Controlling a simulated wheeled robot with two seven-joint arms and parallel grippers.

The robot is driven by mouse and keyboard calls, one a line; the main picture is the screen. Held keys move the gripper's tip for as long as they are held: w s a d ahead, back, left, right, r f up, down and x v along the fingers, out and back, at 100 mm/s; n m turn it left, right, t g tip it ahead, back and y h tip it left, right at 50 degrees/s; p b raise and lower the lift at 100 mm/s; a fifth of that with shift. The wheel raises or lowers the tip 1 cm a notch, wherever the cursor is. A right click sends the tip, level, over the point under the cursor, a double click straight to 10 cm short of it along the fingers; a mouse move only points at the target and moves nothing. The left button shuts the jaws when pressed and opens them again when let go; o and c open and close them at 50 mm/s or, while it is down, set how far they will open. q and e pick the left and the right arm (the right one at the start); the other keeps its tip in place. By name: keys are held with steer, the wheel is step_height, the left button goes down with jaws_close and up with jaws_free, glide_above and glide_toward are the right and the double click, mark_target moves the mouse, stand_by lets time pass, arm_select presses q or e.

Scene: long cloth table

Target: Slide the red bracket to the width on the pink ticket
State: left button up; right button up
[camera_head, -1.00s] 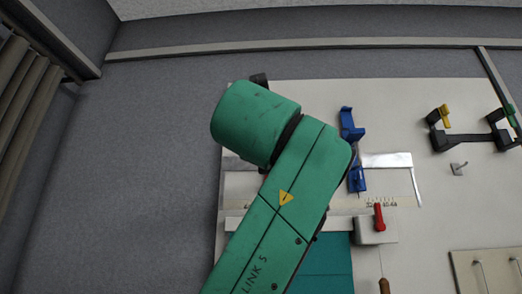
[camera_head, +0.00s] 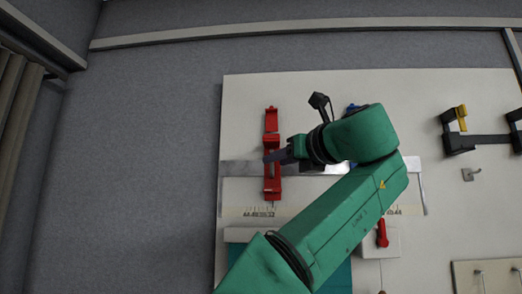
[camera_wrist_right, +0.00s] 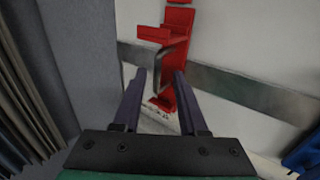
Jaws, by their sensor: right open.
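The red bracket (camera_head: 272,185) stands on the left part of a metal rail (camera_head: 235,168), above a printed scale (camera_head: 258,211). My right gripper (camera_head: 274,156) is open, with its fingers at the bracket's middle. In the right wrist view the red bracket (camera_wrist_right: 178,45) rises just beyond and between the open fingertips (camera_wrist_right: 155,76). A thin dark curved piece on it sits between the fingers; I cannot tell whether they touch it. The pink ticket does not show in either view. My left gripper is not in view.
A blue bracket (camera_head: 352,108) is mostly hidden behind my right arm, and its blue edge shows in the wrist view (camera_wrist_right: 304,155). A red lever (camera_head: 382,234) on a pale block stands below the rail's right part. A dark fixture with a yellow clip (camera_head: 461,117) is at right.

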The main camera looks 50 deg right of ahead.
steer(key=shift+w, duration=0.8)
steer(key=shift+s+d, duration=0.1)
jaws_close()
stand_by(0.7)
